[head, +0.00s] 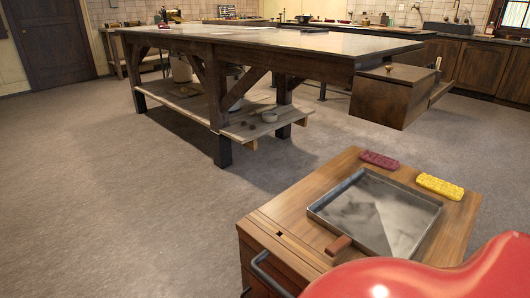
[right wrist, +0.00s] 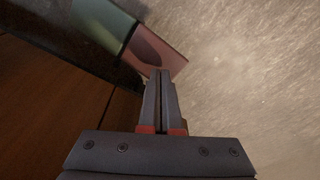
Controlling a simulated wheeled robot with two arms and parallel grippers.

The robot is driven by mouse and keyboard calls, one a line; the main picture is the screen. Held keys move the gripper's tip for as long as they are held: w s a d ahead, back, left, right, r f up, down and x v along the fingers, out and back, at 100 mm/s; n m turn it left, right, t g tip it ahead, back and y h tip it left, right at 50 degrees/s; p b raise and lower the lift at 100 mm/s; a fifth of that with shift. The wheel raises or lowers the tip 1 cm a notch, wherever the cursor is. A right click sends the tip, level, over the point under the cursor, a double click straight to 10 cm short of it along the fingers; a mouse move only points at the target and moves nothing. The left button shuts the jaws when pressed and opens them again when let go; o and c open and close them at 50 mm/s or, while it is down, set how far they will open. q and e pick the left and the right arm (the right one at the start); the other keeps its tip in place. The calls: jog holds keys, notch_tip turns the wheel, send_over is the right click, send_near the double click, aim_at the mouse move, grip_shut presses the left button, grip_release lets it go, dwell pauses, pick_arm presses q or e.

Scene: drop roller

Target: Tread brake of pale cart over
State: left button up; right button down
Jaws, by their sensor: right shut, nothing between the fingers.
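The light wooden cart (head: 290,222) stands at the lower right of the head view, with a dark bar handle (head: 262,270) on its near side. In the right wrist view, a two-coloured pedal shows at the top, with a green half (right wrist: 104,24) and a pink half (right wrist: 160,53). It lies beside dark brown wood panels (right wrist: 40,110), which look like the cart's side. My right gripper (right wrist: 163,74) is shut and empty, its tips overlapping the pink end in the picture; I cannot tell whether they touch. My left gripper is not in view.
A metal tray (head: 325,209), a maroon block (head: 380,160), a yellow block (head: 440,187) and a small brown block (head: 339,245) are on the cart top. A large workbench (head: 270,45) stands behind. The floor (head: 110,210) to the left is clear.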

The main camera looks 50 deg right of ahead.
jog(key=shift+f+b, duration=0.95)
jog(key=shift+f, duration=0.3)
dwell(0.4)
jog(key=shift+r+p, duration=1.3)
jog(key=shift+r, duration=0.3)
jog(key=w+a+r+p, duration=0.1)
jog(key=a+r+p, duration=0.1)
jog(key=a, duration=1.2)
jog(key=shift+w+a+p, duration=0.35)
jog(key=shift+a+p, duration=0.05)
jog(key=shift+p, duration=0.5)
